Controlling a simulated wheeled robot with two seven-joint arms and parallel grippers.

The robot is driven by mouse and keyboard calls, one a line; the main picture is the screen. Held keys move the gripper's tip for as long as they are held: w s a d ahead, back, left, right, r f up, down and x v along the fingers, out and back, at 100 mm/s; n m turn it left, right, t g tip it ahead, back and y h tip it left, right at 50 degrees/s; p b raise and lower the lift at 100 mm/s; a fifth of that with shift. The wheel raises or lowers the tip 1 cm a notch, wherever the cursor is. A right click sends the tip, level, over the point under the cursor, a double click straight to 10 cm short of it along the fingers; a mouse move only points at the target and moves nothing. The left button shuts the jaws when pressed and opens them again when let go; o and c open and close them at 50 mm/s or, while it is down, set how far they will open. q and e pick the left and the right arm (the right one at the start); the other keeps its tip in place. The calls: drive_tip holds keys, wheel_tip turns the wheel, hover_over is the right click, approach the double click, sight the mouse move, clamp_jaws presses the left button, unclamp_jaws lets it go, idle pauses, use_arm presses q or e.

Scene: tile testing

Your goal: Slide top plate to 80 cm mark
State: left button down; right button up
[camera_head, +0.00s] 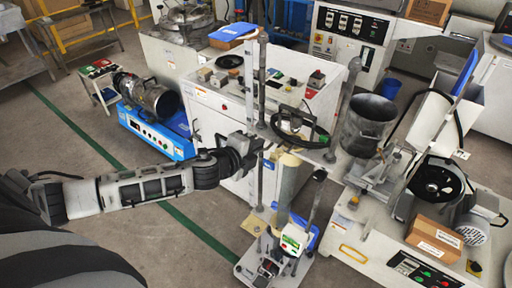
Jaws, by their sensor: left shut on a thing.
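A pale cylinder (288,180) stands below the plate. No readable 80 cm mark shows. My right gripper is not in view.
A white cabinet (215,115) with tools on top stands close behind the stand. A grey bucket (368,125) and a white bench with machines (375,240) are close on the right. A blue machine (150,125) stands at left. Open floor (130,245) lies at the lower left.

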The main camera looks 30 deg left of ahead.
use_arm(q)
drive_tip(key=shift+r, duration=0.7)
drive_tip(key=c, duration=1.6)
unclamp_jaws()
drive_tip(key=shift+o, duration=0.2)
drive_tip(key=v, duration=0.7)
drive_tip(key=s+d+f+n+g+h, duration=0.1)
drive_tip(key=s+d+f+n+g, duration=0.3)
drive_tip(key=s+d+f+n, duration=1)
wheel_tip(320, 180, down, 2)
drive_tip(key=shift+s+d+f+n+h, duration=0.25)
drive_tip(key=shift+s+n, duration=0.5)
drive_tip(key=shift+n, duration=0.45)
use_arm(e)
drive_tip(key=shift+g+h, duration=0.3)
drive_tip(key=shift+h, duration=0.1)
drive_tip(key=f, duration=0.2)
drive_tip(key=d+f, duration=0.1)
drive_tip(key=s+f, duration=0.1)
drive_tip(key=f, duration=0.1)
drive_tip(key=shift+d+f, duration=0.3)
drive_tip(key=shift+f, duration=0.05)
